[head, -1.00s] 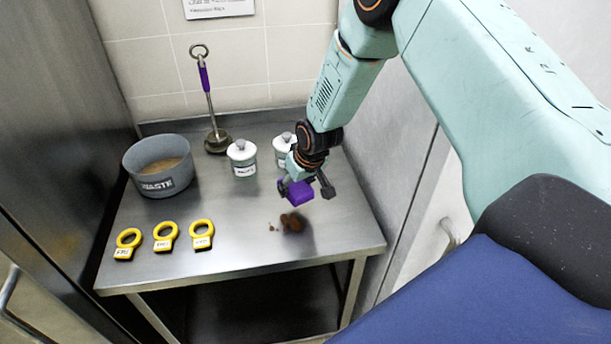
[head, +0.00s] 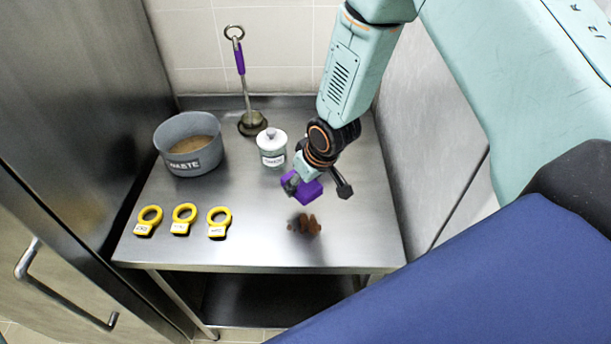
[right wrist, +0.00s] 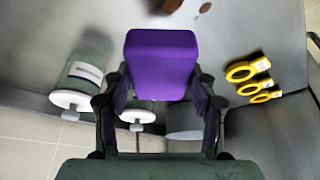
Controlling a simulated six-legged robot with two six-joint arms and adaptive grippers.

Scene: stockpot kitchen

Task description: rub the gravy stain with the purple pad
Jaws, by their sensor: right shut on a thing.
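The gravy stain (head: 305,225) is a brown patch with small spots on the steel table, right of the yellow rings. At the top edge of the right wrist view, brown marks (right wrist: 166,5) show. My right gripper (head: 314,187) is shut on the purple pad (head: 301,190), above the table and just behind the stain in the head view. In the right wrist view the pad (right wrist: 162,62) sits between both fingers. The pad looks apart from the stain. My left gripper is not in view.
On the steel table (head: 258,249) stand a grey WASTE pot (head: 175,158), a lidded white jar (head: 272,150) and a purple-handled tool (head: 241,80). Several yellow rings (head: 184,218) lie at the front left. A second jar (right wrist: 84,78) shows in the right wrist view.

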